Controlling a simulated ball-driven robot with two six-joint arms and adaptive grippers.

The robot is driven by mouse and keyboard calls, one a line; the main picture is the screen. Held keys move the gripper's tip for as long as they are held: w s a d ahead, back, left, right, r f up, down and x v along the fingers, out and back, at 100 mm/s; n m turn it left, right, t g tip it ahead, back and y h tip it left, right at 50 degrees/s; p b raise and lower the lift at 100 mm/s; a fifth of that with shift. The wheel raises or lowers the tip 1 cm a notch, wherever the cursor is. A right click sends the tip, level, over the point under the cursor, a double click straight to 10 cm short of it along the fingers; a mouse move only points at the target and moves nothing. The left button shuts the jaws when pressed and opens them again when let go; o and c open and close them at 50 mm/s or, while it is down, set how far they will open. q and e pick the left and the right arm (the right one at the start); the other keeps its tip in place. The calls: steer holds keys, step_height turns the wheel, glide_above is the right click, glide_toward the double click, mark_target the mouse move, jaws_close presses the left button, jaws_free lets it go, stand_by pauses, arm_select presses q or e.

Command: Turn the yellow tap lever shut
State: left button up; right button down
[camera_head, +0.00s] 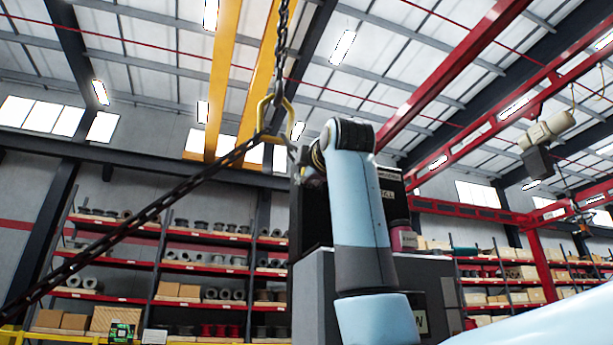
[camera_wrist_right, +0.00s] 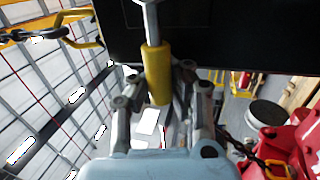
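The yellow tap lever (camera_wrist_right: 156,72) shows in the right wrist view, its grey metal stem running up to a dark box face. Its yellow sleeve points down between the fingers of my right gripper (camera_wrist_right: 160,78). The fingers stand apart on both sides of it, with a visible gap at the left; I see no firm grip. In the head view my right gripper (camera_head: 302,160) is small and partly hidden by my blue arm, beside the dark box (camera_head: 311,215). The lever cannot be made out there. My left gripper is in neither view.
A yellow hook (camera_head: 268,118) on chains hangs close to my right gripper; one chain (camera_head: 140,217) slants down left. A grey cabinet (camera_head: 312,295) stands behind my arm. Red and white items and a bucket (camera_wrist_right: 266,114) lie at the right of the wrist view. Shelves line the back.

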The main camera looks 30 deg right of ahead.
steer(key=shift+a+f, duration=0.1)
steer(key=shift+f, duration=0.05)
steer(key=c, duration=1.8)
jaws_free()
steer(key=shift+s, duration=0.1)
steer(key=o, duration=0.5)
steer(key=shift+s+a+r, duration=0.3)
steer(key=shift+s, duration=0.15)
steer(key=shift+o, duration=0.6)
steer(key=shift+w+d+f, duration=0.1)
steer(key=shift+w+d, duration=0.1)
steer(key=shift+w, duration=0.1)
steer(key=shift+s+a, duration=0.1)
steer(key=shift+s, duration=0.3)
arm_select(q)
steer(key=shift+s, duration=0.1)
arm_select(e)
steer(key=v, duration=1.1)
steer(key=shift+f, duration=0.15)
steer(key=shift+s, duration=0.1)
